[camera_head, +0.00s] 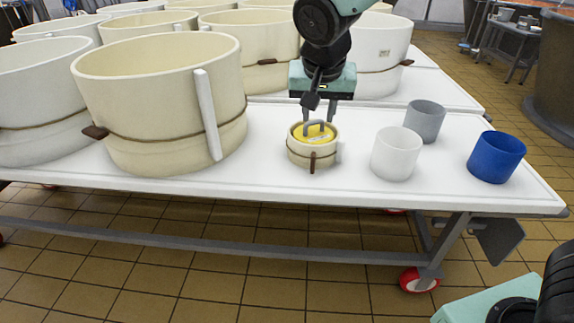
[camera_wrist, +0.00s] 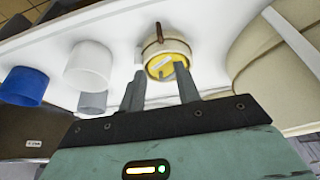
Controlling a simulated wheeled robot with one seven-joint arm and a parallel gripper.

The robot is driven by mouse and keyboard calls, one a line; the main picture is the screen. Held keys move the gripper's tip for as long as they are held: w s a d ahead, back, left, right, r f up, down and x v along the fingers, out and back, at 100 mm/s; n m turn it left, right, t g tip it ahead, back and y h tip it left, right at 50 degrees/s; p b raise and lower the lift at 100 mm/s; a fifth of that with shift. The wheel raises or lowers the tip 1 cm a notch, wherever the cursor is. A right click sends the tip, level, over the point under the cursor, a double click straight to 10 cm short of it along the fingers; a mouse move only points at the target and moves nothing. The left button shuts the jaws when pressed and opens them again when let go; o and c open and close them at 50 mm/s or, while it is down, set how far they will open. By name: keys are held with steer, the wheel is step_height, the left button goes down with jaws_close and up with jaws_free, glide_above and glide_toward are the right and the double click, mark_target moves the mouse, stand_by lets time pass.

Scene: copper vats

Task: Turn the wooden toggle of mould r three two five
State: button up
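A small cream mould (camera_head: 298,159) with a yellow top (camera_head: 308,134) stands on the white table. A brown wooden toggle (camera_head: 313,162) sits upright on its near side; it also shows in the wrist view (camera_wrist: 159,32). No r325 marking is readable on it. My gripper (camera_head: 319,122) points down, right over the yellow top. In the wrist view its two fingers (camera_wrist: 160,76) are apart, with the yellow top behind them. I cannot tell whether they touch it. Larger cream moulds also carry brown toggles on cords, one at the front large mould's left side (camera_head: 95,132).
A white cup (camera_head: 396,155), a grey cup (camera_head: 425,121) and a blue cup (camera_head: 496,157) stand right of the small mould. The front large mould (camera_head: 160,105) stands close on its left. The table (camera_head: 260,185) is bare in front. More large moulds fill the back.

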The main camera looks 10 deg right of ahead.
mark_target(313, 154)
steer(key=b+x, duration=0.5)
steer(key=x, duration=1.2)
steer(key=shift+w+f, duration=0.1)
steer(key=shift+f, duration=0.1)
jaws_close()
